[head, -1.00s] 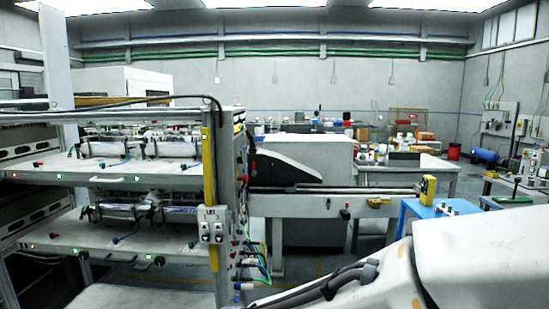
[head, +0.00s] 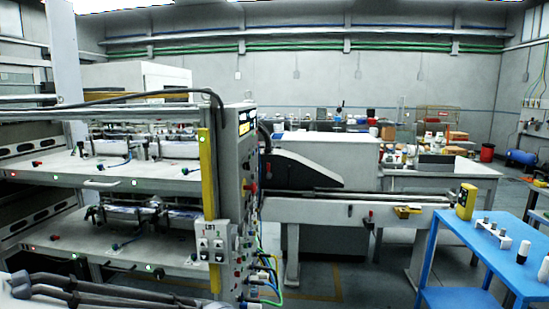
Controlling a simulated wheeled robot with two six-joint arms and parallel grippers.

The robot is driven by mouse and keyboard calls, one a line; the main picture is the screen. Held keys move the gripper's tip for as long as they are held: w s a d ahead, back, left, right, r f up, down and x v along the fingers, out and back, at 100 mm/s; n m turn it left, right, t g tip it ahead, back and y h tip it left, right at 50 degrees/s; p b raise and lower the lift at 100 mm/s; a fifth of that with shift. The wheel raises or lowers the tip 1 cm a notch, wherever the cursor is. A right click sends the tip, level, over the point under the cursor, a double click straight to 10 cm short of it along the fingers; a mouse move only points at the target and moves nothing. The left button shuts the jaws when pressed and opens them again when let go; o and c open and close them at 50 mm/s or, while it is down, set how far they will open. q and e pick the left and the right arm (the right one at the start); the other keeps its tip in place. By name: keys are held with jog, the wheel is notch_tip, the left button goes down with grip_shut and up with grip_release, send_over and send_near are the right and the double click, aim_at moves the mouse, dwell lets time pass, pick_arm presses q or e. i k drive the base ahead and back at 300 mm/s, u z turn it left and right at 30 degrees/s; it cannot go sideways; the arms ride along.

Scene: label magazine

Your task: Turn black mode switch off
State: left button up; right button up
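The label machine (head: 150,190) stands at the left with its end control panel (head: 247,165) turned partly to the right. The panel carries a small screen, several knobs and buttons, and a red switch on yellow. A white box (head: 212,243) with small dark switches is mounted at the machine's front corner. Which control is the black mode switch is too small to tell, and so is its position. Part of my arm with dark cables crosses the bottom left corner. Neither gripper shows.
Coloured cables (head: 268,275) hang below the panel. A conveyor (head: 345,207) runs right from the machine. A blue table (head: 505,250) at the right holds a white rack of small cylinders and a white bottle. The floor between the conveyor and blue table looks clear.

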aim_at(246, 166)
jog(key=u, duration=0.1)
jog(key=i, duration=0.65)
jog(key=u, duration=0.85)
jog(key=k, duration=1.3)
jog(key=z, duration=0.05)
jog(key=i, duration=0.55)
jog(key=z, duration=0.7)
jog(key=i, duration=0.65)
